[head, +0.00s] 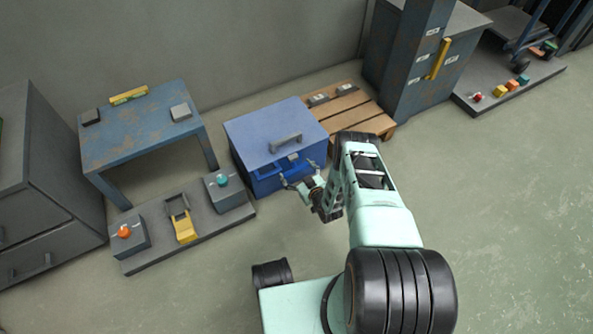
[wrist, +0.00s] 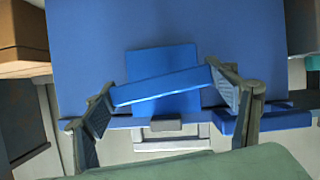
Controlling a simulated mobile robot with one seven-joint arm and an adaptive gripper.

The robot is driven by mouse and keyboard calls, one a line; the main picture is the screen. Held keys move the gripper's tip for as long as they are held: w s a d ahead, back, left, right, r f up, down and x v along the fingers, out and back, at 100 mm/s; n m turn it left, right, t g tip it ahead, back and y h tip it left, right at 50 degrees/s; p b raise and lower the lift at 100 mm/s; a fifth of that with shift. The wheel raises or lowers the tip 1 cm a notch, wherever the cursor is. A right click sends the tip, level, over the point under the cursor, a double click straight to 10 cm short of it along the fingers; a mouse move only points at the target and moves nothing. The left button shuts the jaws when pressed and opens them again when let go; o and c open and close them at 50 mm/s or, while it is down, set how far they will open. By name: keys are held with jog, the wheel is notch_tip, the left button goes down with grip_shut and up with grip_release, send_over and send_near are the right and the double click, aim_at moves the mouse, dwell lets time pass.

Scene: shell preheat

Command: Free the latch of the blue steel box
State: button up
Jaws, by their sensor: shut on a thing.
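The blue steel box (head: 262,130) stands on the floor near the middle of the head view, with a grey handle (head: 286,143) on its closed lid. In the wrist view its blue face (wrist: 85,45) fills the upper part. My gripper (head: 300,175) is at the front of the box. In the wrist view my gripper (wrist: 163,96) has a finger at each end of the blue latch bar (wrist: 160,87) and is shut on it. The bar looks tilted, its right end higher. A blue plate (wrist: 160,60) shows behind it, and a small grey block (wrist: 165,124) below.
A wooden pallet (head: 355,112) lies right of the box, with a grey-blue cabinet (head: 415,65) behind it. A blue table (head: 140,125) stands to the left. A low grey board (head: 160,251) with a yellow clamp (head: 184,225) lies at front left.

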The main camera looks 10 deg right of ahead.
jog(key=shift+w+m+y, duration=0.1)
jog(key=shift+m+y, duration=0.2)
jog(key=shift+m, duration=0.2)
dwell(0.3)
jog(key=o, duration=1.2)
jog(key=shift+c, duration=0.2)
jog(key=v, duration=0.7)
jog(key=shift+s+r, duration=0.2)
jog(key=shift+s, duration=0.05)
jog(key=shift+w+r, duration=0.1)
